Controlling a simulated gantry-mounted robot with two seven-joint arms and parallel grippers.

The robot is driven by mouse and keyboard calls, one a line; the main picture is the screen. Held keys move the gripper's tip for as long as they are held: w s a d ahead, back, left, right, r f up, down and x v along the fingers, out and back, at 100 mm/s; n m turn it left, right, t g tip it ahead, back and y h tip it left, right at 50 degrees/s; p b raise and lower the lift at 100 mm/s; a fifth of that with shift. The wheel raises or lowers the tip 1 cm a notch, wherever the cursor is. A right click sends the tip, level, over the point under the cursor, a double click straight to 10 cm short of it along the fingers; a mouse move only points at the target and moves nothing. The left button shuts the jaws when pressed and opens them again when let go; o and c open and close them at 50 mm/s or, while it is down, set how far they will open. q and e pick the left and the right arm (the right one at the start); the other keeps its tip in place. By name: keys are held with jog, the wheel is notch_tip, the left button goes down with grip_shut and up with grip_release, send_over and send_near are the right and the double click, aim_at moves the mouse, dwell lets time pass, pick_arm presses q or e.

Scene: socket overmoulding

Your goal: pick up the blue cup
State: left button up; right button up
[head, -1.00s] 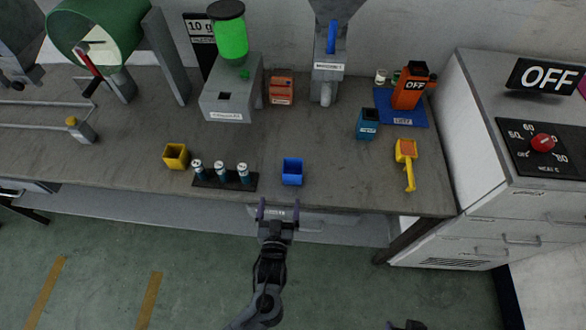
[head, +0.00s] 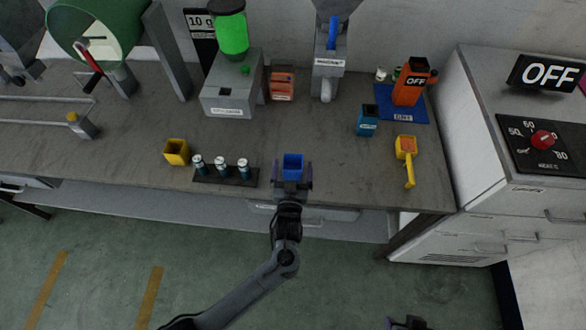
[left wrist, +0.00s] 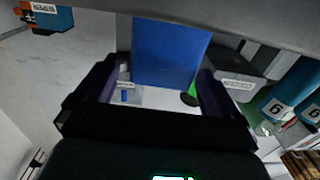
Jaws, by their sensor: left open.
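The blue cup (head: 293,161) stands upright near the front edge of the grey bench, a little right of the small bottle rack. My left gripper (head: 292,173) is open, with one finger at each side of the cup's near part. In the left wrist view the blue cup (left wrist: 170,52) shows as a flat blue face between the two dark fingers of the left gripper (left wrist: 155,88). I cannot tell whether the fingers touch it. A small dark part at the bottom edge of the head view may be my right gripper (head: 408,322); its jaws are not clear.
A black rack (head: 226,176) with three small bottles and a yellow cup (head: 176,152) stand to the left. A yellow scoop (head: 406,150) and a teal container (head: 367,121) are to the right. A grey dispenser machine (head: 232,97) stands behind. The bench between is clear.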

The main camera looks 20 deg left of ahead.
pick_arm(q)
jog(key=shift+x, duration=1.3)
jog(key=shift+c, duration=0.2)
jog(key=c, duration=1)
jog(key=shift+r, duration=0.1)
